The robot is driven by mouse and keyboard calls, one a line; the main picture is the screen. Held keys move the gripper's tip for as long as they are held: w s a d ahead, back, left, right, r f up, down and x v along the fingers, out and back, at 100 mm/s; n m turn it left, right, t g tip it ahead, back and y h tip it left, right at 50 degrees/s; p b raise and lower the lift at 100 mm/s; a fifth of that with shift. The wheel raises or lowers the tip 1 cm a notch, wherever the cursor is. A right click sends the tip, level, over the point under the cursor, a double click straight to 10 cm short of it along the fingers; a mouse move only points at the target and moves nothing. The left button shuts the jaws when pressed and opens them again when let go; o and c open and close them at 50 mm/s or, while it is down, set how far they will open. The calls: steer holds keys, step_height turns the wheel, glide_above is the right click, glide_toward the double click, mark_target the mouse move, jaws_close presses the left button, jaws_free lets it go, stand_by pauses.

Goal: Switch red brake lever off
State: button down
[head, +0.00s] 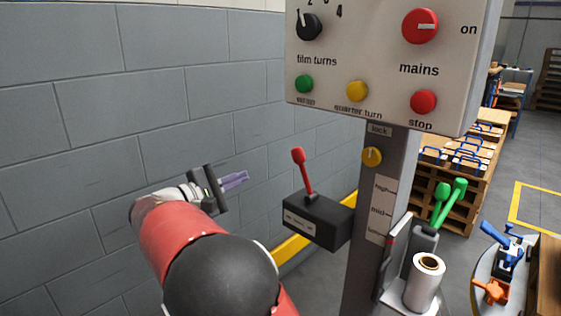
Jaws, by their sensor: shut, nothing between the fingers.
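The red brake lever (302,172) rises from a black box (318,219) on the left side of the grey column. It has a rounded red knob and leans slightly to the left at its top. The box has a pale label whose text is too small to read. My gripper (244,177) is to the left of the lever, with its purple fingers pointing right. The fingers are shut and empty, apart from the lever in the picture.
A control panel (380,52) with knobs and buttons hangs above the lever. The column (363,262) carries a yellow lock knob (371,156). A film roll (426,284) and green levers (449,203) are to the right. A block wall (75,130) stands behind at left.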

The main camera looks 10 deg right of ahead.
mark_target(305, 173)
stand_by(0.3)
steer(key=w+d+r+p, duration=0.1)
steer(key=w+d+r, duration=0.1)
steer(key=d, duration=0.9)
steer(key=shift+w+r, duration=0.15)
steer(key=shift+w, duration=0.2)
steer(key=shift+s+d, duration=0.1)
